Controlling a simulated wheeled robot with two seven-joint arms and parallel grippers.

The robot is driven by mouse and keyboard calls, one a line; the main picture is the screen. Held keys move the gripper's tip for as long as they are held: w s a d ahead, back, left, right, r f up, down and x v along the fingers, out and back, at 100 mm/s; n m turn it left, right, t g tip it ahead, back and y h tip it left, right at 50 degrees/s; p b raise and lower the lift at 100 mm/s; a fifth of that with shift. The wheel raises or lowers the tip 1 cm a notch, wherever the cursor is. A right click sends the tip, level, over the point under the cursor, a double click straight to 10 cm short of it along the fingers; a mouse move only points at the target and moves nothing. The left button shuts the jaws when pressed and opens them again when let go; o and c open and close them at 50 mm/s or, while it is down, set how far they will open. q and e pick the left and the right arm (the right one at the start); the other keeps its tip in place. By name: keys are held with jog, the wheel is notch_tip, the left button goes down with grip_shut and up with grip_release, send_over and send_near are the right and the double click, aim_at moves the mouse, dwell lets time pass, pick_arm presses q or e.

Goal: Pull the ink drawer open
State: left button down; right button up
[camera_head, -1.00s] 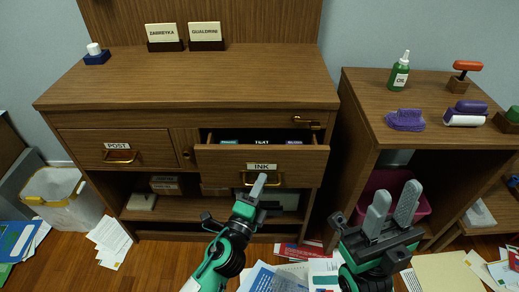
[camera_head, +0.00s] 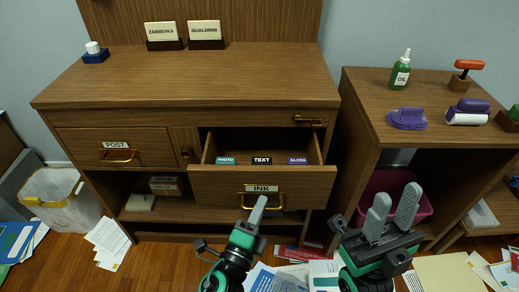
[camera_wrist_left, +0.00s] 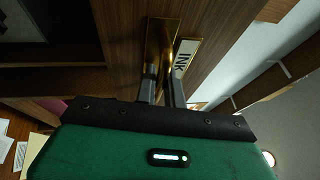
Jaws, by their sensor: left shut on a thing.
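The ink drawer (camera_head: 215,187) is pulled out of the desk, with an INK label on its front. Inside it stand labelled items: PHOTO (camera_head: 226,161), TEXT (camera_head: 262,161) and GLOSS (camera_head: 297,161). My left gripper (camera_head: 257,207) is shut on the drawer's brass handle (camera_head: 276,201). In the left wrist view, the fingers (camera_wrist_left: 160,85) close around the brass handle (camera_wrist_left: 158,38) beside the INK label (camera_wrist_left: 183,58). My right gripper (camera_head: 393,208) is open and empty, in front of the side shelf and apart from the drawer.
The closed POST drawer (camera_head: 132,158) is on the left. The side shelf (camera_head: 357,81) on the right bears a green oil bottle (camera_head: 400,72) and several tools. A bin (camera_head: 66,205) and loose papers (camera_head: 108,240) lie on the floor.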

pick_arm(q)
jog(key=shift+s+f+b, duration=0.1)
jog(key=shift+s+b, duration=0.75)
jog(key=shift+s, duration=1.8)
jog(key=c, duration=0.8)
grip_release()
jog(key=b+v, duration=0.3)
jog(key=v, duration=0.3)
jog(key=shift+b, duration=0.35)
